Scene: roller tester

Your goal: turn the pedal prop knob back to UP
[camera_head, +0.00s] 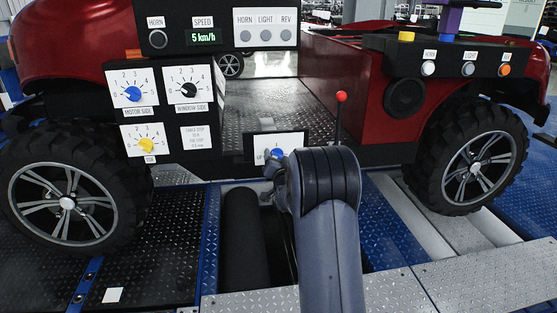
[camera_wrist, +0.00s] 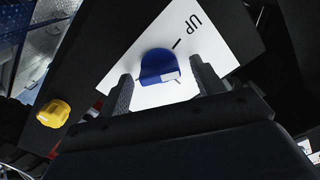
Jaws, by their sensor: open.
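The blue pedal prop knob (camera_wrist: 158,66) sits on a white plate (camera_wrist: 118,73) marked UP (camera_wrist: 190,22) in the wrist view. Its white pointer mark faces the lower right, away from the tick beside UP. My gripper (camera_wrist: 161,72) is open, with one finger on each side of the knob in the picture; I see no clear contact. In the head view the knob (camera_head: 277,153) shows just above my gripper (camera_head: 274,168), low on the white plate (camera_head: 283,140). My wrist hides part of the plate and its other lettering.
A yellow knob (camera_head: 146,145) and two dial knobs, blue (camera_head: 132,94) and black (camera_head: 188,90), are on the panel to the left. A red-tipped lever (camera_head: 341,97) stands close to the right of my wrist. A dark roller (camera_head: 243,240) lies below.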

